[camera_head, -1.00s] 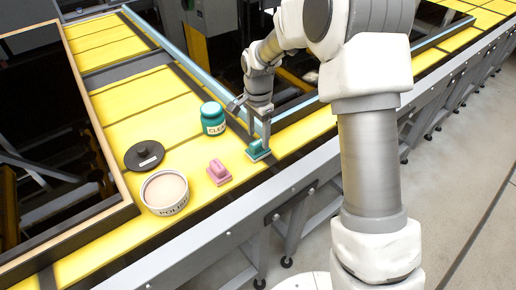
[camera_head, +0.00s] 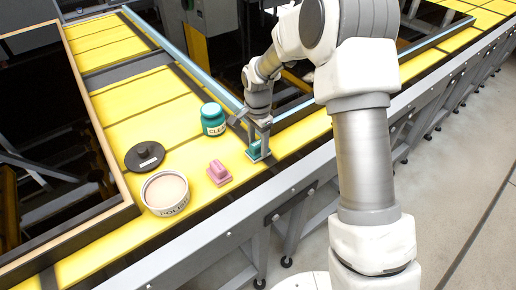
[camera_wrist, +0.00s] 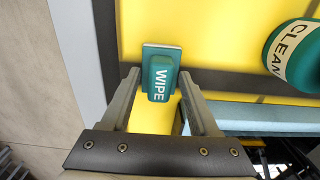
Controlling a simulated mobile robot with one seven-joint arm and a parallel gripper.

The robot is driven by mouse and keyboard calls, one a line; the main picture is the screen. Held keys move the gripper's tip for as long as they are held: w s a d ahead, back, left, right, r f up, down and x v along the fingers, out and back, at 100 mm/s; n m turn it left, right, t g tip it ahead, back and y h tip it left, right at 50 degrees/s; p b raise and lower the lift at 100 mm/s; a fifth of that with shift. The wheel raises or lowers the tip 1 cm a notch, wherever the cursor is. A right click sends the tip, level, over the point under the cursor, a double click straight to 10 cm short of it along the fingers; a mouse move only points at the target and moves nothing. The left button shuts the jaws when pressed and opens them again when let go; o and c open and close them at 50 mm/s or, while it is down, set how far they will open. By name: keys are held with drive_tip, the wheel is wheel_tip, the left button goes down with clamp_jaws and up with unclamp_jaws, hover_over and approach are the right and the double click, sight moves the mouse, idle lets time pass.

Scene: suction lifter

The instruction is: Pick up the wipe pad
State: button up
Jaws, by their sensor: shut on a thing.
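The teal wipe pad (camera_head: 254,152) is on the yellow work surface near its front edge, to the right of the pink pad. In the wrist view the wipe pad (camera_wrist: 161,80) shows its raised handle, lettered WIPE, between the fingers. My gripper (camera_head: 259,144) points down over the pad and is shut on its handle. In the wrist view my gripper (camera_wrist: 160,73) has a finger on each side of the handle. The pad appears to rest on the surface; I see no clear gap under it.
A pink pad (camera_head: 218,172) lies to the left. A teal jar labelled CLEAN (camera_head: 213,120) stands close behind the gripper. An open POLISH tub (camera_head: 165,194) and a black lid (camera_head: 145,156) are further left. A blue rail (camera_head: 178,55) runs along the far edge.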

drive_tip(key=shift+r, duration=0.15)
drive_tip(key=shift+r, duration=0.25)
drive_tip(key=r, duration=0.3)
drive_tip(key=shift+s+d+r+b, duration=0.15)
drive_tip(key=shift+d+r+b, duration=0.2)
drive_tip(key=shift+d+r, duration=0.05)
drive_tip(key=s+d+r+b, duration=0.1)
drive_tip(key=s+d+r, duration=0.4)
drive_tip(key=d, duration=0.4)
drive_tip(key=shift+s+d+r, duration=0.15)
drive_tip(key=shift+d+r, duration=0.1)
drive_tip(key=shift+r, duration=0.45)
